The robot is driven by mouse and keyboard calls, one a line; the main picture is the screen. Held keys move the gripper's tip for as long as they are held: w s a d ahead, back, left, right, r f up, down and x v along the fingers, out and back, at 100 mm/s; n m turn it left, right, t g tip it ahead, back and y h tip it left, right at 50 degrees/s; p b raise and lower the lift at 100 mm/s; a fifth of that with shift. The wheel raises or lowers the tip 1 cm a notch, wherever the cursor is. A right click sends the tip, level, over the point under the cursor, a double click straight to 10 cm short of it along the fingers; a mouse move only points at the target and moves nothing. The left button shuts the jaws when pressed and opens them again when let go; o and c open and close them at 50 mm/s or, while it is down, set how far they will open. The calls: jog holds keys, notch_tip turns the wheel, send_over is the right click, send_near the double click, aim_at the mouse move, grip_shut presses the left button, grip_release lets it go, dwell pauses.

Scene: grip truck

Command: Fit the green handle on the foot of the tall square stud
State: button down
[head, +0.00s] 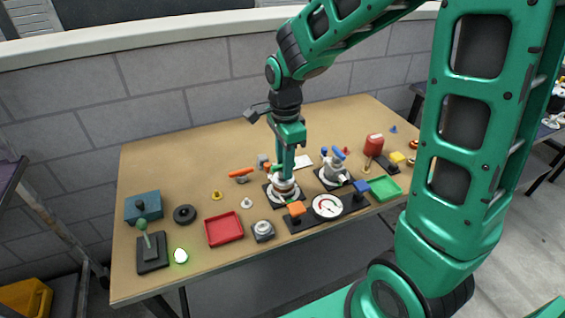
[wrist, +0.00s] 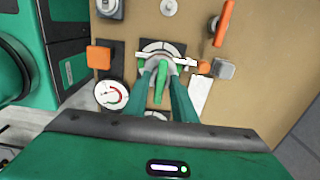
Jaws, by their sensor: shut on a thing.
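My gripper (head: 283,178) points down over a pale round fitting (head: 284,191) on a dark square plate. In the wrist view my gripper (wrist: 162,72) is shut on the green handle (wrist: 161,84), which sits between the fingers. The handle's far end is over the pale round fitting (wrist: 160,49); I cannot tell whether they touch. The tall square stud is not clearly visible, and the fingers and handle cover the middle of the fitting. In the head view the handle cannot be told apart from my green fingers.
A round gauge (head: 327,207) and an orange block (head: 296,209) stand close in front. A second fitting with a blue handle (head: 338,153) is to the right. An orange handle (head: 240,175) lies to the left. A red tray (head: 224,243) and a green tray (head: 398,193) are near the front edge.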

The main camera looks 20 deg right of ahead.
jog(key=shift+f, duration=0.55)
dwell(1.2)
jog(key=c, duration=1.1)
grip_release()
jog(key=shift+r, duration=0.15)
jog(key=shift+r, duration=3.65)
jog(key=s+d+n, duration=0.4)
jog(key=s+d, duration=0.1)
jog(key=s, duration=0.2)
jog(key=s+d+n, duration=0.3)
jog(key=s+d, duration=0.3)
jog(key=s, duration=0.2)
jog(key=s+d+n, duration=0.4)
jog(key=s+d, duration=0.2)
jog(key=s, duration=0.2)
jog(key=shift+s+n, duration=0.15)
jog(key=shift+n, duration=0.15)
